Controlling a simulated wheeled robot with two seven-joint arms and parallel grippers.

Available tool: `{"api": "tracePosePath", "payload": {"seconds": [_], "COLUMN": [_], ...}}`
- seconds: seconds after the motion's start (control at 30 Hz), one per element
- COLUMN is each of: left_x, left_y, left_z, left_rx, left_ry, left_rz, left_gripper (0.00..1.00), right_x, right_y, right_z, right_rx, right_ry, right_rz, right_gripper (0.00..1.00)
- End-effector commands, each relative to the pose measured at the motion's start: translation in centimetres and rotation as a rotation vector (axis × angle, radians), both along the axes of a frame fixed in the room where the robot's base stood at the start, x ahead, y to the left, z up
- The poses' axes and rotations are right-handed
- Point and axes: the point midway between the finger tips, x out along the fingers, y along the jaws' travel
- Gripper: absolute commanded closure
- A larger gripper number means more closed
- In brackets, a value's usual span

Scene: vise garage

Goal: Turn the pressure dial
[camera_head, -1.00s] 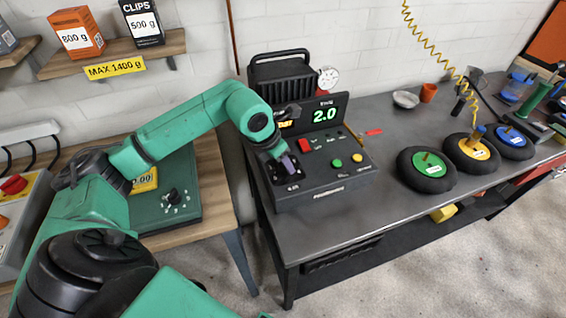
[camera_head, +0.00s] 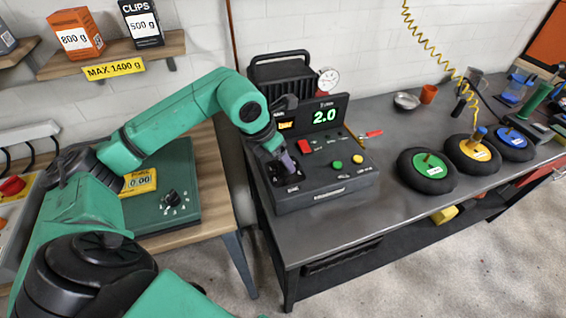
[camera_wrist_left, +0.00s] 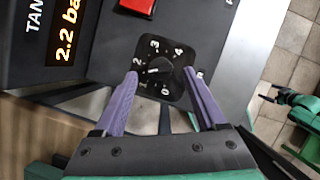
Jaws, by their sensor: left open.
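The pressure dial (camera_wrist_left: 159,69) is a round black knob on a dark plate with white numbers 0 to 4. Its white mark points left in the left wrist view, roughly between 1 and 2. My left gripper (camera_wrist_left: 160,76) is open, with one purple finger on each side of the dial and gaps visible. In the head view my left gripper (camera_head: 286,163) is over the left front of the black control box (camera_head: 325,197) and hides most of the dial. An orange display (camera_wrist_left: 68,45) reads 2.2 bar. A green display (camera_head: 324,115) reads 2.0.
The box carries a red button (camera_head: 305,146), a green button (camera_head: 337,164) and a yellow button (camera_head: 357,159). A green-black part of mine (camera_wrist_left: 300,103), perhaps my right gripper, shows at the wrist view's right edge.

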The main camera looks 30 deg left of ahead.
Motion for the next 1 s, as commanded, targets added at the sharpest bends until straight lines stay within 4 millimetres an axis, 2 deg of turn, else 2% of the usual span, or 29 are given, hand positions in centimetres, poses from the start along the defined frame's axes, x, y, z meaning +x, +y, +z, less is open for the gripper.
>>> {"api": "tracePosePath", "payload": {"seconds": [0.2,0.4,0.53,1.0], "left_x": [-2.3,-3.8,-4.2,-4.1], "left_y": [0.9,1.4,1.5,1.5], "left_z": [6.1,10.0,10.7,10.8], "left_rx": [0.002,0.001,0.000,-0.001], "left_ry": [-0.007,-0.005,-0.001,-0.001], "left_rz": [0.002,0.002,0.001,0.001], "left_gripper": [0.27,0.27,0.27,0.27], "right_x": [0.0,0.0,0.0,0.0], "right_y": [0.0,0.0,0.0,0.0], "right_z": [-0.9,-0.8,-0.8,-0.7], "right_rx": [0.000,0.000,0.000,0.000], "right_ry": [0.000,0.000,0.000,0.000], "right_rz": [0.000,0.000,0.000,0.000], "right_gripper": [0.00,0.00,0.00,0.00]}}
